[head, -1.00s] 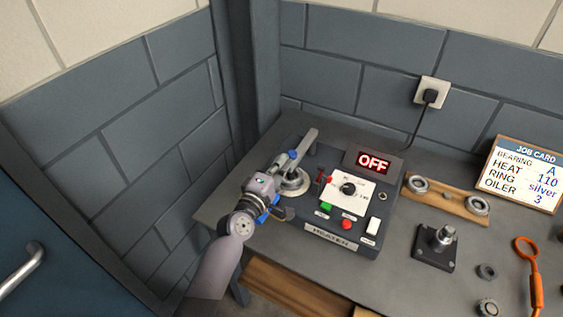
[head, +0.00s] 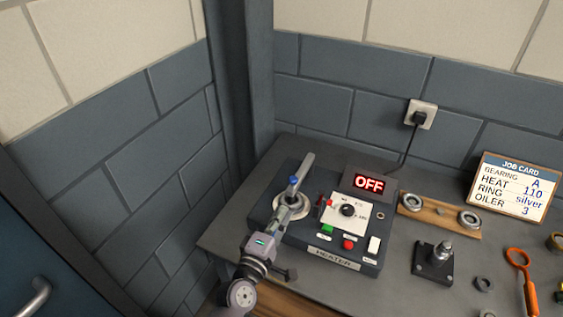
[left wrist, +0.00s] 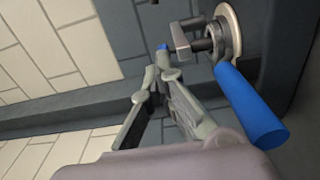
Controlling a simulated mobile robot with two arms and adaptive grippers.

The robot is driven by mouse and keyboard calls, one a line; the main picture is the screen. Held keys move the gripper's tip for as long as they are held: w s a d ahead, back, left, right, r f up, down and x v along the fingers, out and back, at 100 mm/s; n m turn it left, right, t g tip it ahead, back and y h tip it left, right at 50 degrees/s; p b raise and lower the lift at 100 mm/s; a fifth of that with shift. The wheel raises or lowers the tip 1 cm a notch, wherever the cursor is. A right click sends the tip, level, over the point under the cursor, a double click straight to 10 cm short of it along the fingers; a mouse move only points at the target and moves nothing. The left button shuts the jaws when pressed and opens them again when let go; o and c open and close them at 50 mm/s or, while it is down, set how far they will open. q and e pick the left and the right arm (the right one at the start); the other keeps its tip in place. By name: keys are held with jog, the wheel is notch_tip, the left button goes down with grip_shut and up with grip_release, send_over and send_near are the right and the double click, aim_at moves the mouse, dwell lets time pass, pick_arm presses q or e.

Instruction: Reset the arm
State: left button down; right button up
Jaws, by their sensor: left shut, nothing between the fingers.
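My left gripper (head: 263,243) is at the front left corner of the heater (head: 333,254), seen from behind in the head view. In the left wrist view its fingers (left wrist: 158,74) are closed together with nothing between them. The heater's grey arm (head: 305,170) with a blue part (head: 293,181) stands over a round pale ring (head: 291,207), apart from my gripper. In the left wrist view a blue handle (left wrist: 250,105) lies to the right of the fingers. The heater's display (head: 369,183) reads OFF. My right gripper is not in view.
The bench holds a wooden rack with bearings (head: 439,212), a black block with a metal post (head: 436,258) and an orange tool (head: 522,270). A job card (head: 514,188) stands at the right. Walls bound the left and back; a socket (head: 421,114) holds a plug.

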pick_arm(q)
jog(key=s+a+f+m+g, duration=0.2)
jog(key=s+f+m+g, duration=0.15)
jog(key=s+m, duration=0.3)
jog(key=s+a+f+m+g, duration=0.2)
jog(key=s+f+m+g, duration=0.1)
jog(key=s+m+g, duration=0.3)
jog(key=s+a+f+m+g+y, duration=0.2)
jog(key=s+a+m+g+y, duration=0.3)
jog(key=s+a, duration=0.95)
notch_tip(320, 180, down, 28)
jog(key=s+d+n+y+b, duration=0.1)
jog(key=s+d+b, duration=0.1)
jog(key=s+b, duration=0.15)
jog(key=s+a+f+g+b, duration=0.1)
jog(key=s+a+f+b, duration=0.2)
jog(key=s+f, duration=1.3)
notch_tip(320, 180, down, 4)
jog(key=shift+s+a+f, duration=0.2)
jog(key=shift+a+f, duration=0.05)
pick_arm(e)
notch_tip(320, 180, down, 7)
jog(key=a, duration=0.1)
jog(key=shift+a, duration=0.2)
pick_arm(q)
jog(key=shift+g, duration=0.25)
